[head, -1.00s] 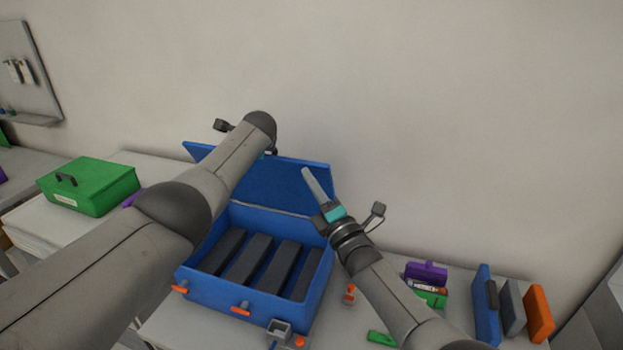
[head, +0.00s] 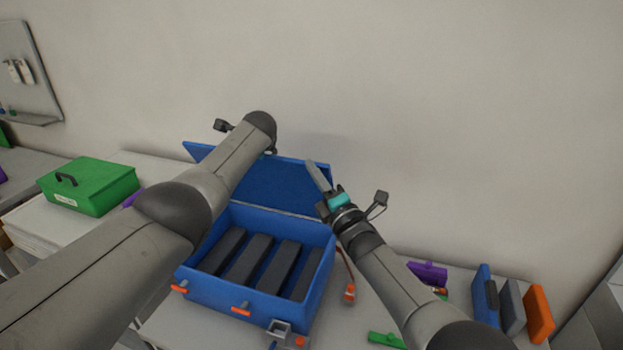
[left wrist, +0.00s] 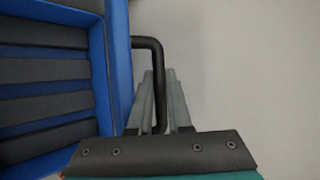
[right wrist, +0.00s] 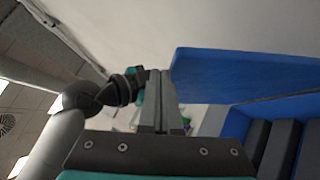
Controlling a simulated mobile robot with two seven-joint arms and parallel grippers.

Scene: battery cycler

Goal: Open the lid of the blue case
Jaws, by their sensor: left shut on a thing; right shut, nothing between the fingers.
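The blue case (head: 250,302) stands on the table with its lid (head: 285,185) raised and tilted back towards the wall. Several dark grey blocks (head: 256,258) lie side by side inside it. My left gripper (left wrist: 160,80) is shut on the lid's black handle (left wrist: 155,45); in the head view my left arm hides most of this gripper. My right gripper (head: 311,164) is shut and empty by the lid's right edge, and its fingers overlap the lid in the head view. In the right wrist view, its closed fingers (right wrist: 160,75) are beside the lid's edge (right wrist: 230,75).
A green case (head: 92,188) stands at the left. Blue, grey and orange upright pieces (head: 540,312) stand at the right. A purple part (head: 428,272), a green part (head: 385,340) and an orange-ended part (head: 349,294) lie near my right arm. The wall is close behind the lid.

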